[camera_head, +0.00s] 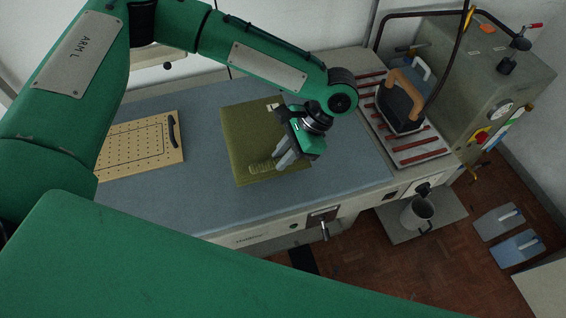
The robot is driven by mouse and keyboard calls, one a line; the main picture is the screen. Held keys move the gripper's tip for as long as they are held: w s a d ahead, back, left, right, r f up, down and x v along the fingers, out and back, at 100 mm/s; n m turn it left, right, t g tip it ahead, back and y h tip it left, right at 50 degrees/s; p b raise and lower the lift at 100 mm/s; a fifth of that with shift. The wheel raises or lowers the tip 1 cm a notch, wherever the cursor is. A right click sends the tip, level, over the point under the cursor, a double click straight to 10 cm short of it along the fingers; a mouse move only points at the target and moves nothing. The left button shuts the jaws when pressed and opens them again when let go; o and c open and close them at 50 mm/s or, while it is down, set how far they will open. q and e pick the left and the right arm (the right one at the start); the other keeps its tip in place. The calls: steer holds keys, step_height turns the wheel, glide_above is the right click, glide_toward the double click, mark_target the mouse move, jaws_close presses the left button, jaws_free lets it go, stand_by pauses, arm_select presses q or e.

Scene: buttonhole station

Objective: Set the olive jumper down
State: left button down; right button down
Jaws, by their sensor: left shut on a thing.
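The olive jumper (243,130) is a folded, roughly square bundle over the middle of the blue-grey table top (220,207). It has a small white label at its upper right edge and a ribbed part near its lower edge. My left gripper (280,163) is over the jumper's right part, pointing down and left, with its fingers shut on the jumper near the ribbed part. I cannot tell whether the jumper lies flat on the table or is slightly raised. My right gripper is not in view.
A perforated wooden board (140,146) with a dark handle lies left of the jumper. An iron (400,103) stands on a red-barred rest at the right, beside a grey boiler unit (480,75). A metal jug (417,213) stands on a low shelf. The table's front strip is clear.

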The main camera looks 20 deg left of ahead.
arm_select(q)
steer(key=shift+f, duration=0.6)
step_height(320, 180, down, 4)
steer(key=shift+r, duration=0.25)
steer(key=c, duration=1.3)
jaws_free()
